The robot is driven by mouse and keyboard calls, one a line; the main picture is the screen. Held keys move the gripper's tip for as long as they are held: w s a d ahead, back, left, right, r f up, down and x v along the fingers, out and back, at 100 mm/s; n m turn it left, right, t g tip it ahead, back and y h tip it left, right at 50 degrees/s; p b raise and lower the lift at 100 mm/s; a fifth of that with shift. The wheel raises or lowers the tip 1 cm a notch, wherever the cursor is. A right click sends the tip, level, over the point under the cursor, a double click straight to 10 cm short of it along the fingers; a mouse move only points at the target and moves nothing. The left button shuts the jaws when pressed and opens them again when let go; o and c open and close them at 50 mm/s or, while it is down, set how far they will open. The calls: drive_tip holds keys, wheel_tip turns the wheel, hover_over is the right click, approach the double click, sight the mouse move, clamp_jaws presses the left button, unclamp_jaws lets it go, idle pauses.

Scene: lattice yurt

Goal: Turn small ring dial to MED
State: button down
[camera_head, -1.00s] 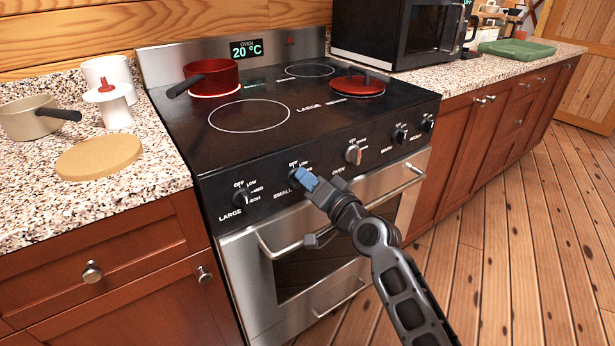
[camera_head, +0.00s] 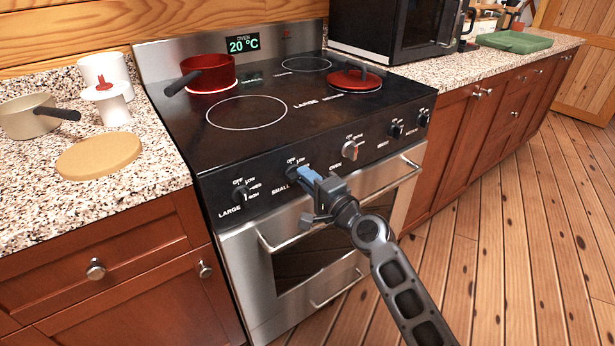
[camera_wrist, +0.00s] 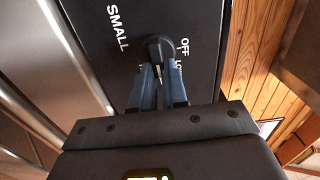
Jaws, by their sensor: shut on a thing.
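The small ring dial (camera_wrist: 157,47) is a dark knob beside the word SMALL and the OFF mark in the wrist view. My gripper (camera_wrist: 158,72) has its blue fingers shut on this dial. In the head view my gripper (camera_head: 300,174) reaches the stove's front panel at the SMALL label, and its fingers cover most of the dial (camera_head: 291,172). OFF and part of LOW show near the dial. The MED mark of this dial is hidden, and its exact pointer setting cannot be told.
The LARGE dial (camera_head: 240,191) is to the left and the oven dial (camera_head: 350,150) to the right. An oven handle (camera_head: 290,243) runs below my gripper. A red pot (camera_head: 208,75) stands on the rear left burner, and a red lid (camera_head: 354,80) lies at right.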

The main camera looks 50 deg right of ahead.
idle(0.3)
drive_tip(key=c, duration=1.1)
unclamp_jaws()
drive_tip(key=shift+c, duration=0.2)
drive_tip(key=b+v, duration=0.1)
drive_tip(key=v, duration=0.6)
drive_tip(key=shift+s, duration=0.4)
drive_tip(key=shift+a, duration=0.1)
